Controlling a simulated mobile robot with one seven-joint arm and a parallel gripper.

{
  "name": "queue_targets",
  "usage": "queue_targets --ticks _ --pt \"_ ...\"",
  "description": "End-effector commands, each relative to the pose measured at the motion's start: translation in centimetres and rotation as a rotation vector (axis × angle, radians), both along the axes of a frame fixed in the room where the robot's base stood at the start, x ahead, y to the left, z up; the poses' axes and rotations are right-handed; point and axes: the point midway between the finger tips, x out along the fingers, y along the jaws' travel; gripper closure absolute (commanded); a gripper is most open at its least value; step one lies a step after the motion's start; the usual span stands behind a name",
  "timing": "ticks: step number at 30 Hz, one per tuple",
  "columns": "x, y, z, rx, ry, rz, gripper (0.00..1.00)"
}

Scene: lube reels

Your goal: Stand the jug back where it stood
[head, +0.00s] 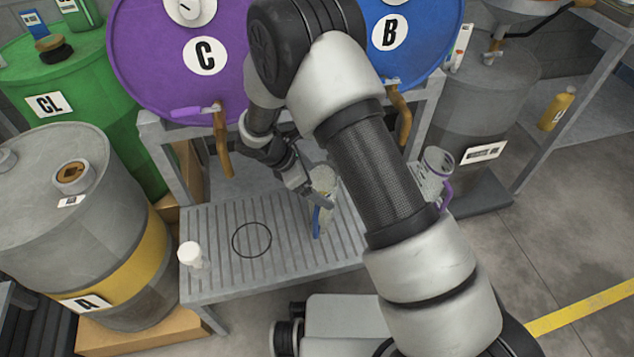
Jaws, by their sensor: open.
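A clear jug with a blue handle (317,222) is at the slatted bench (225,283), right of a thin black ring (252,240) marked on the slats. The jug looks upright and seems to rest on the slats. My gripper (319,194) is open at the upper part of this jug; my arm hides part of the view, and I cannot tell whether the fingers touch it. A second clear jug (437,165) with a purple handle is to the right of my arm, partly hidden by it. The ring is empty.
A purple drum C (150,60) and a blue drum B (430,35) lie above the bench, their brown taps hanging over it. A small white bottle (190,255) stands at the bench's left edge. Grey drum A (40,210) is at left. Slats around the ring are clear.

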Motion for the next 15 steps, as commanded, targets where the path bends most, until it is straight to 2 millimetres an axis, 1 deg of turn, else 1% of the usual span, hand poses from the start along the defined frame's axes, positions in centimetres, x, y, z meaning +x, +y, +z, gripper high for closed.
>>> queue_targets --ticks 5,7,15 --pt "-0.1 0.3 0.8 0.002 -0.001 0.001 0.06" --pt "-0.2 0.7 1.6 0.002 -0.001 0.001 0.06" --pt "-1.4 3.6 6.6 0.003 -0.001 0.003 0.06"
